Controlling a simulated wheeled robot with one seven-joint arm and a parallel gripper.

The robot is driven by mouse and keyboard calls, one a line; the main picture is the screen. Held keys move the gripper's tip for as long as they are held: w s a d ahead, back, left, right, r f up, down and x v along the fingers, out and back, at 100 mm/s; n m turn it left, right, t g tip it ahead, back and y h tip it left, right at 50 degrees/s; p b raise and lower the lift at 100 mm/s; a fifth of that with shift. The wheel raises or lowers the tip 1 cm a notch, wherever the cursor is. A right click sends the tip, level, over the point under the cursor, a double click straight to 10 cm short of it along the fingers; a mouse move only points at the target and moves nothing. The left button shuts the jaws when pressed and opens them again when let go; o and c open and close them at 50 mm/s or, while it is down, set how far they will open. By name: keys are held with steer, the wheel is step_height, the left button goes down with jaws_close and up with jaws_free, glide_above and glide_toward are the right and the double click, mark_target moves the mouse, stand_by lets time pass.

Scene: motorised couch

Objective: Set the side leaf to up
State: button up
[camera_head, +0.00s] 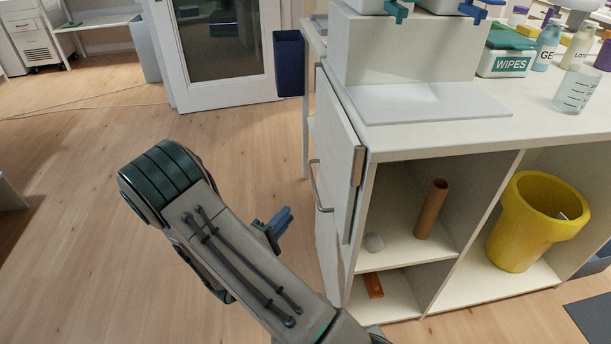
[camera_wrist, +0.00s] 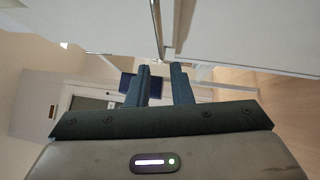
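The side leaf (camera_head: 335,130) is a pale panel hanging down, slightly tilted, at the left end of the white counter. A grey bar handle (camera_head: 317,187) is on its outer side, and a metal bracket (camera_head: 357,166) is at its front edge. My gripper (camera_head: 280,222) has blue fingers and is left of the leaf, apart from the handle in the head view. In the wrist view my gripper (camera_wrist: 162,70) is open with nothing between the fingers. A thin metal bar (camera_wrist: 157,25) and pale panels show just beyond the fingertips; I cannot tell whether the bar is the handle.
The counter top (camera_head: 440,132) holds dispensers, a wipes box (camera_head: 506,55), bottles and a beaker (camera_head: 577,90). Shelves below hold a brown tube (camera_head: 431,208) and a yellow bin (camera_head: 535,222). A dark blue bin (camera_head: 289,62) stands behind.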

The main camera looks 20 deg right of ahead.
mark_target(314, 182)
steer(key=b+x, duration=0.2)
steer(key=x, duration=1.1)
steer(key=shift+w+d, duration=0.2)
steer(key=shift+d, duration=0.15)
jaws_close()
